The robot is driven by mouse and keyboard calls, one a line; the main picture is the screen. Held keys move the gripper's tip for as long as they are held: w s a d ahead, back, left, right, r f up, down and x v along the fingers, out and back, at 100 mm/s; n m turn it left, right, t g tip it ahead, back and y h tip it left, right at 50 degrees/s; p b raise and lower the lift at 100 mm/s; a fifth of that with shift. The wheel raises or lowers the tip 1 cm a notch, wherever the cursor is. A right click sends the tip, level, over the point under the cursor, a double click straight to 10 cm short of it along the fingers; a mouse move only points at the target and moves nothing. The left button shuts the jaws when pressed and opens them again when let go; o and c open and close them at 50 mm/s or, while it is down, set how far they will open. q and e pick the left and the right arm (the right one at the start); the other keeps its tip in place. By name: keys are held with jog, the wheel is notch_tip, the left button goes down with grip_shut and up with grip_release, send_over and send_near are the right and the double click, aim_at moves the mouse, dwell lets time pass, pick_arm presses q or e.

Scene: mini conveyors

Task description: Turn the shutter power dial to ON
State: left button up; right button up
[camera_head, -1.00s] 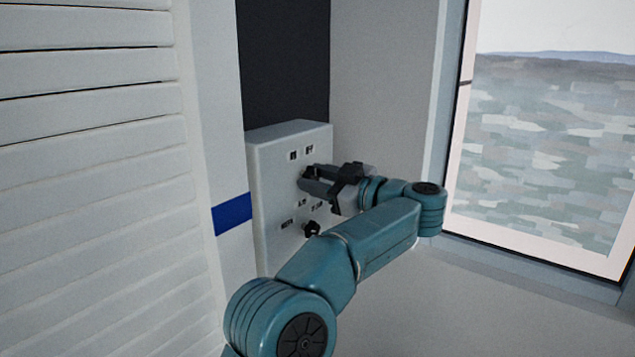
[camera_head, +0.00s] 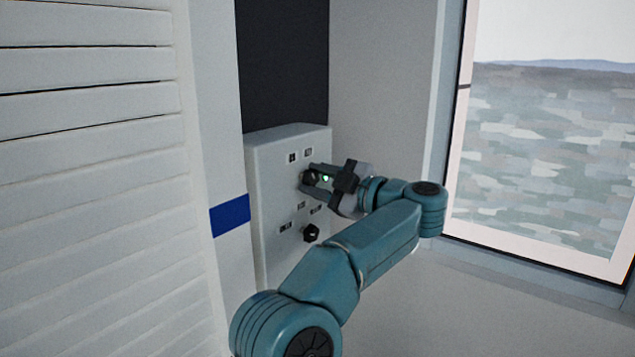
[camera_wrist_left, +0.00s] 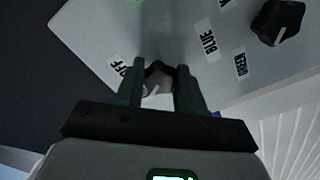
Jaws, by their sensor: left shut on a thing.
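The shutter power dial (camera_head: 308,178) is the upper black knob on the pale grey control box. My left gripper (camera_head: 313,181) is shut on it, with a finger on either side. In the left wrist view the dial (camera_wrist_left: 157,76) sits between the two fingertips (camera_wrist_left: 158,75). A white mark shows on the knob, but which label it points to is unclear. An OFF label (camera_wrist_left: 118,67) lies beside the left finger there. My right gripper is not in view.
The control box (camera_head: 275,195) stands against the wall. A lower black dial (camera_head: 311,233) sits below the gripper, near BLUE (camera_wrist_left: 206,38) and GREEN (camera_wrist_left: 240,63) labels. White slatted shutters (camera_head: 90,200) fill the left; a window (camera_head: 550,150) is at the right.

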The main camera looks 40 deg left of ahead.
pick_arm(q)
jog(key=o, duration=1)
jog(key=shift+o, duration=0.2)
jog(key=shift+d, duration=0.1)
jog(key=w+d, duration=0.1)
jog(key=d, duration=1.5)
jog(key=shift+w+p, duration=0.35)
jog(key=shift+w, duration=0.05)
jog(key=shift+d, duration=0.15)
